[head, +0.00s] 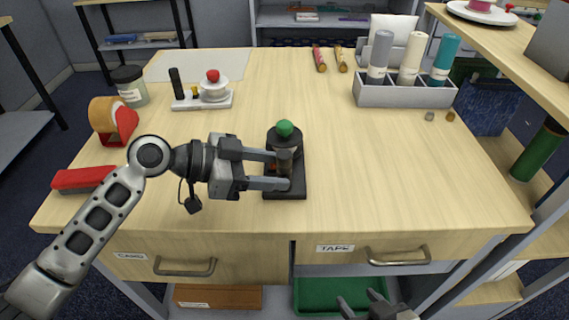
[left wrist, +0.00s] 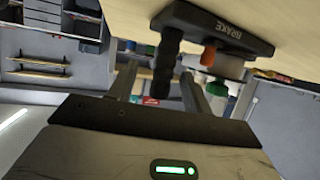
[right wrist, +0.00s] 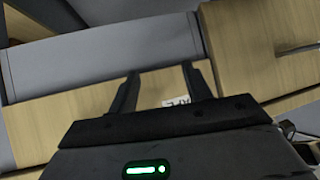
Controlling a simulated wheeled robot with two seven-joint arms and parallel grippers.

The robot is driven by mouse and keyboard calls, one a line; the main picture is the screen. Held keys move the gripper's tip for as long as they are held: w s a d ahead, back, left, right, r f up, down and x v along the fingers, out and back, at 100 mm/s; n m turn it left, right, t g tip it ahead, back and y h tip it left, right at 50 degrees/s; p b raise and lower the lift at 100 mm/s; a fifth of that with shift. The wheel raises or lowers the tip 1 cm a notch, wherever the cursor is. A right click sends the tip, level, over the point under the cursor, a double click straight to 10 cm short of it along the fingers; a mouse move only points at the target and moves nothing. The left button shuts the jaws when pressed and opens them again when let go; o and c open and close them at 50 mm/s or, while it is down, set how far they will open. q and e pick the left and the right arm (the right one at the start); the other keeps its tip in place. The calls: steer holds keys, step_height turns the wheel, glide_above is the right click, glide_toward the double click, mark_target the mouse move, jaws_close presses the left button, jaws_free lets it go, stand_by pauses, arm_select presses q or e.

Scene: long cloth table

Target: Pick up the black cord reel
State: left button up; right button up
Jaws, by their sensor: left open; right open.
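A cord reel with a black base (head: 285,191) and a green knob (head: 285,129) stands upright mid-table towards the front. My left gripper (head: 287,168) reaches in from the left, open, its fingers either side of an upright post on the reel. In the left wrist view, the base marked BRAKE (left wrist: 238,36), a black post (left wrist: 167,62) between the fingers, and an orange knob (left wrist: 208,55) show. Contact with the post cannot be told. My right gripper (head: 362,303) is open and empty, low in front of the drawers; it also shows in the right wrist view (right wrist: 160,85).
A white-based device with a red knob (head: 213,76) stands behind left. A tape dispenser (head: 112,120), red stapler (head: 82,180) and jar (head: 130,86) line the left side. A grey holder (head: 402,93) with three rolls is at back right. The table's right front is clear.

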mark_target(294, 185)
arm_select(q)
steer(key=x, duration=0.1)
steer(key=p+x, duration=0.1)
steer(key=x, duration=0.3)
steer(key=shift+w+d, duration=0.1)
steer(key=shift+w, duration=0.2)
steer(key=shift+r, duration=0.1)
jaws_close()
